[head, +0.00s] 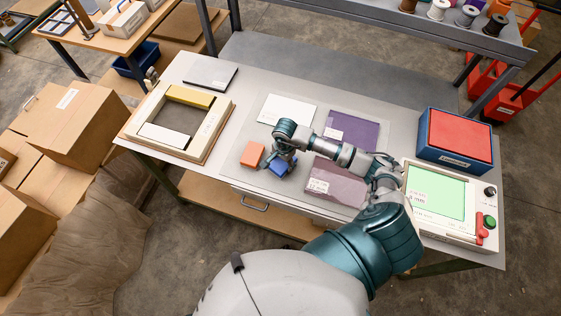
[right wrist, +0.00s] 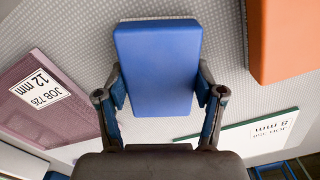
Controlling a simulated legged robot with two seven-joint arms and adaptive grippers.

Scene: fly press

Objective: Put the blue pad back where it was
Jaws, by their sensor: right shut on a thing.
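The blue pad (head: 277,167) is a small block on the grey mat at the middle of the table, next to the orange block (head: 252,154). My right gripper (head: 284,159) comes down over it. In the right wrist view the blue pad (right wrist: 157,62) sits between the two fingers, with a finger against each long side, so the right gripper (right wrist: 160,88) is shut on it. The orange block also shows in the right wrist view (right wrist: 284,38), apart from the pad. Whether the pad touches the mat is hard to tell. My left gripper is not in view.
Around the pad lie a white sheet (head: 287,110), a purple sheet (head: 358,131) and a mauve board (head: 335,186). A blue box with a red top (head: 460,135) and a green-screened device (head: 436,193) stand right.

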